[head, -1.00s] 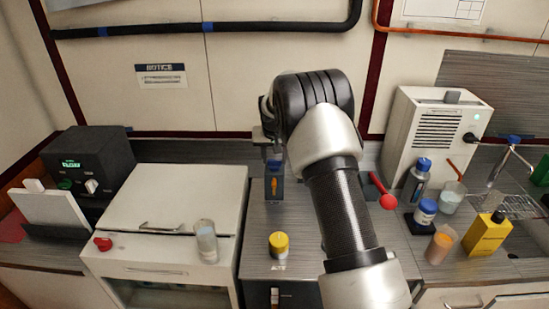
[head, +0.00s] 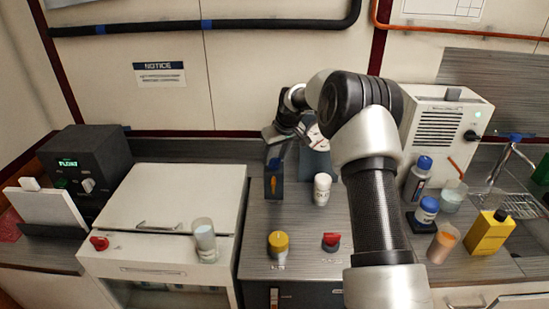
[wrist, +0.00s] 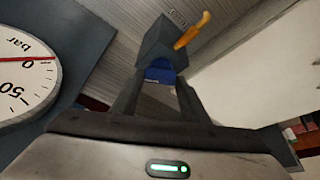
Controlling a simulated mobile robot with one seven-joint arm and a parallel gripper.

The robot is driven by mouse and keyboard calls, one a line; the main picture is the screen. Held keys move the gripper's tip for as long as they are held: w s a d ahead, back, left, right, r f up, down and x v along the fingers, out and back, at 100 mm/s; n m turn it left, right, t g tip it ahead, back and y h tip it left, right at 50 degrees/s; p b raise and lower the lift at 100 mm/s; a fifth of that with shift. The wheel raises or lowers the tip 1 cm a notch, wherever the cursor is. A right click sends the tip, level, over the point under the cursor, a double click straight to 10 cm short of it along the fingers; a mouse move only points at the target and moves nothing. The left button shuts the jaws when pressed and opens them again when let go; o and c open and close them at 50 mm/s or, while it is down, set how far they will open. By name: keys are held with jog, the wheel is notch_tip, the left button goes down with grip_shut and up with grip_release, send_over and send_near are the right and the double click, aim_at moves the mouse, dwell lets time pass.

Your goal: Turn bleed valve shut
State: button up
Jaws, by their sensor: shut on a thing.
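A dark block (head: 274,187) with an orange lever (head: 274,183) stands upright on the counter, with a blue part (head: 274,163) on top. No readable label marks it as the bleed valve. My gripper (head: 275,155) is directly above it. In the wrist view, my gripper's fingers (wrist: 160,80) are closed around the blue part (wrist: 162,73). The dark block (wrist: 160,45) and its orange lever (wrist: 193,31) show just beyond. A pressure gauge (wrist: 22,72) marked in bar has its red needle by 0. The fingertips partly hide the blue part.
A white container (head: 322,189) stands right of the block. A yellow knob (head: 278,243) and a red knob (head: 331,241) sit in front. A white cabinet (head: 172,198) is on the left with a glass (head: 204,240). Several bottles and cups crowd the right counter.

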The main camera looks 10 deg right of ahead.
jog(key=n, duration=0.2)
jog(key=n+y, duration=0.1)
jog(key=shift+d+n+g, duration=0.2)
jog(key=shift+n+g, duration=0.1)
jog(key=shift+n, duration=0.1)
jog(key=n+y+p, duration=0.1)
jog(key=n, duration=0.1)
jog(key=shift+w+r+n+g, duration=0.1)
jog(key=shift+w+n+g, duration=0.05)
jog(key=shift+n+g, duration=0.25)
jog(key=n+g+p, duration=0.1)
jog(key=n+p, duration=0.1)
jog(key=shift+n+y, duration=0.3)
jog(key=shift+w+n+g+p, duration=0.1)
jog(key=shift+n+g+p, duration=0.3)
jog(key=shift+n+p, duration=0.45)
jog(key=shift+d+n+p, duration=0.1)
jog(key=shift+n+p, duration=0.25)
jog(key=shift+n, duration=0.1)
jog(key=o, duration=1.1)
jog(key=shift+c, duration=0.2)
